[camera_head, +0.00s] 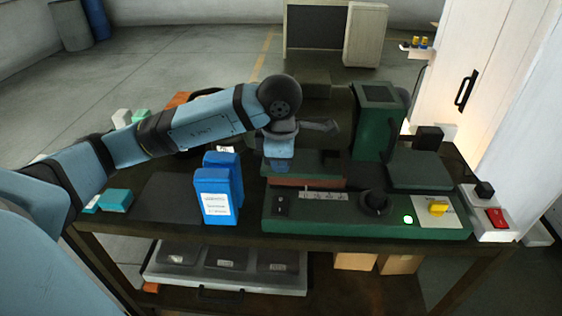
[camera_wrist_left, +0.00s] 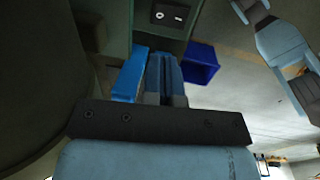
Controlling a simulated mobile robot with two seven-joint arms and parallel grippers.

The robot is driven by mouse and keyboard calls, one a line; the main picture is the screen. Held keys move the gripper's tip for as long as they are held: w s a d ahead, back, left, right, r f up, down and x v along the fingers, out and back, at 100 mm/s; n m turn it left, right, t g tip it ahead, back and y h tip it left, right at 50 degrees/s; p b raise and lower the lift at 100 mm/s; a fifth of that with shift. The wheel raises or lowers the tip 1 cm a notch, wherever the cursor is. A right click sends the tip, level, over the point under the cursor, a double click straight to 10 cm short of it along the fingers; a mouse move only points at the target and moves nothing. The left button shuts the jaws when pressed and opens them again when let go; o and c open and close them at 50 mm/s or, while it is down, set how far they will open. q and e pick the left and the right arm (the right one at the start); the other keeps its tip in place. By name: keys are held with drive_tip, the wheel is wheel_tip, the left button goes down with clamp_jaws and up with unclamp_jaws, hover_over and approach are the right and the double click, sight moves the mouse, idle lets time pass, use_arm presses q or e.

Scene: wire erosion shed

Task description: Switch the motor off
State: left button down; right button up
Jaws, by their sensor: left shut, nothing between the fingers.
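A green bench machine (camera_head: 455,228) stands on the dark table. At the left of its front panel is a black switch plate (camera_head: 281,206) with white marks. In the left wrist view this plate (camera_wrist_left: 172,15) shows a white ring and a white bar; which side is pressed I cannot tell. A small green lamp (camera_head: 408,219) glows on the panel. A yellow switch (camera_head: 438,208) sits on a pale plate at its right. My left gripper (camera_head: 282,166) is shut and empty above the machine, behind the panel. Its fingers (camera_wrist_left: 166,60) point toward the plate, apart from it. My right gripper is out of view.
Blue cartons (camera_head: 214,195) stand left of the panel. A black knob (camera_head: 374,202) rises mid-panel. A green column (camera_head: 377,125) stands behind. A box with a red switch (camera_head: 496,218) is at far right. A grey tray (camera_head: 222,279) is on the shelf below.

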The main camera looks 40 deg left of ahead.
sight(280, 204)
use_arm(q)
drive_tip(key=f, duration=0.3)
drive_tip(key=f+p, duration=0.1)
drive_tip(key=f, duration=0.3)
drive_tip(key=w+f, duration=0.1)
drive_tip(key=f, duration=0.3)
drive_tip(key=shift+w+a+p, duration=0.1)
drive_tip(key=shift+a+p, duration=0.25)
drive_tip(key=shift+a, duration=0.05)
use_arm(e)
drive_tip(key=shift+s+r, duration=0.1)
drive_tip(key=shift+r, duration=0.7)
use_arm(q)
drive_tip(key=shift+a+f, duration=0.2)
drive_tip(key=shift+a, duration=0.1)
drive_tip(key=shift+d+r, duration=0.2)
drive_tip(key=shift+d, duration=0.3)
drive_tip(key=shift+a, duration=0.2)
drive_tip(key=shift+s+d+r, duration=0.2)
drive_tip(key=shift+s+d, duration=0.25)
drive_tip(key=shift+s, duration=0.2)
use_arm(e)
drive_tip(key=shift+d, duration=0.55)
use_arm(q)
drive_tip(key=shift+a, duration=0.1)
